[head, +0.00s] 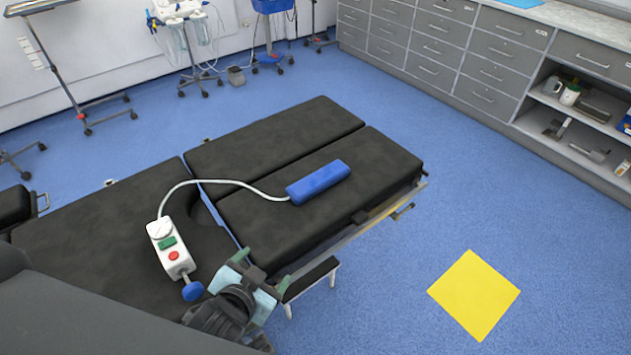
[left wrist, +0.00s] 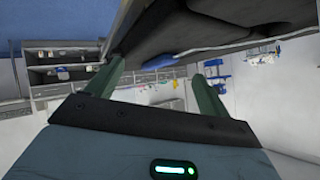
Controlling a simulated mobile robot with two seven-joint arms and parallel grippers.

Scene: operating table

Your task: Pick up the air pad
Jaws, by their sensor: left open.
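The air pad (head: 318,182) is a blue, rounded block lying on the black operating table (head: 110,235) in the head view. A white hose (head: 225,182) runs from it to a white control unit (head: 170,248) with a green panel, red button and blue knob. My left gripper (head: 262,271) is at the table's near edge, below and left of the pad and apart from it. Its two green fingers are spread with nothing between them in the left wrist view (left wrist: 163,82). My right gripper is not in view.
Grey drawer cabinets (head: 430,48) and open shelves (head: 585,110) line the back right. Wheeled stands (head: 195,50) are at the back left. A yellow square (head: 474,295) lies on the blue floor at the right, where there is free room.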

